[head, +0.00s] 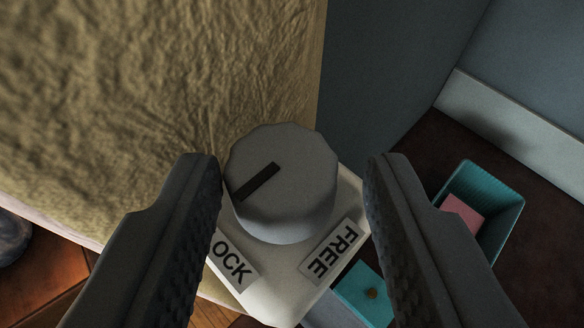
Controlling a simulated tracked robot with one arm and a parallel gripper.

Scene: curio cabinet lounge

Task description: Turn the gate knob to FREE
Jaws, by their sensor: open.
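The gate knob (290,195) is a round grey knob with a scalloped edge, on a pale plate (275,290). Its dark pointer mark runs from near the middle toward the lower left, on the side of the partly hidden label reading "OCK" (233,264). The FREE label (334,252) is at the knob's lower right. My gripper (294,170) is open, with one finger on each side of the knob. The left finger is very near the knob's edge, and I cannot tell if it touches. A gap shows between the knob and the right finger.
A rough yellowish wall or panel (150,90) stands behind and to the left. A teal bin (490,190) with a pink block (462,214) is at the right. A dark rounded object (12,235) is at the left edge.

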